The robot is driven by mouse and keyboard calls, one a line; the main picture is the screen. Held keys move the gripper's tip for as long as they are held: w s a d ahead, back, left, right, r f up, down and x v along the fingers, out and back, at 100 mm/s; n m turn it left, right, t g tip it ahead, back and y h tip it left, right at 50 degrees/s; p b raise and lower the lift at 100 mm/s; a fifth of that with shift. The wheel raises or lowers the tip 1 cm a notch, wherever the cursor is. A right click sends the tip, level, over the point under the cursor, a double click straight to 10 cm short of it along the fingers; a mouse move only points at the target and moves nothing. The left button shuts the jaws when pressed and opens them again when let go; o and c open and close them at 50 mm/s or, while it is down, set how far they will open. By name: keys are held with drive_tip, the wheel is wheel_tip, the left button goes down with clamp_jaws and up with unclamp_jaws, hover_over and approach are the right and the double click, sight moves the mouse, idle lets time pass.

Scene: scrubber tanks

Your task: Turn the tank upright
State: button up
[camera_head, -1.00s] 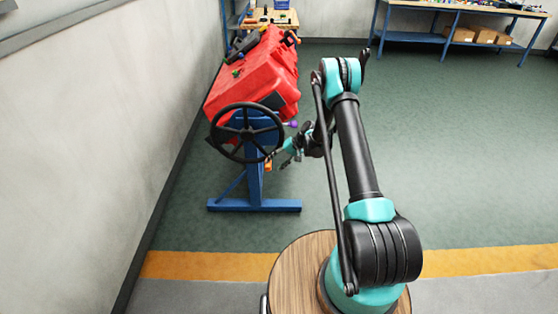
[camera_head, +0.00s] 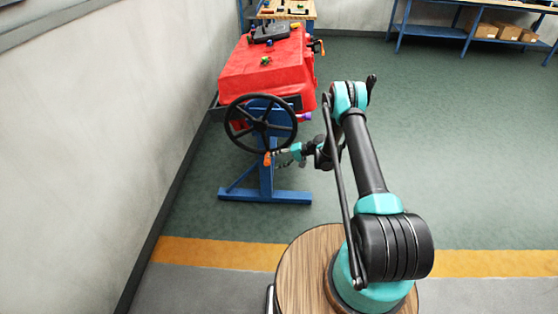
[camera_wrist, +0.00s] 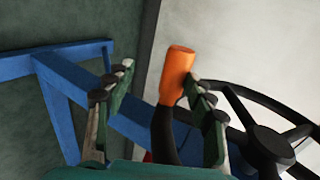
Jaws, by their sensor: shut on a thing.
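The red tank (camera_head: 243,78) sits on a blue stand (camera_head: 265,182), its top with dark and coloured fittings facing up and looking nearly level. A black spoked handwheel (camera_head: 261,125) is on the tank's near end. An orange crank handle (camera_head: 267,159) is at the wheel's lower edge and shows in the wrist view (camera_wrist: 177,72). My gripper (camera_head: 278,157) reaches it from the right. In the wrist view, my gripper (camera_wrist: 158,100) has its fingers on both sides of the orange handle and its black stem, shut on the handle. The right finger overlaps it; exact contact is unclear.
A grey wall (camera_head: 110,120) runs close along the left. A workbench (camera_head: 285,12) stands behind the tank, and a blue shelf table (camera_head: 470,30) with boxes is at the back right. The green floor right of the tank is clear.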

drive_tip(key=shift+s+a+f, duration=0.1)
drive_tip(key=shift+a+f, duration=0.1)
drive_tip(key=shift+f, duration=0.35)
drive_tip(key=o, duration=1.1)
drive_tip(key=shift+f, duration=0.1)
drive_tip(key=v, duration=1.2)
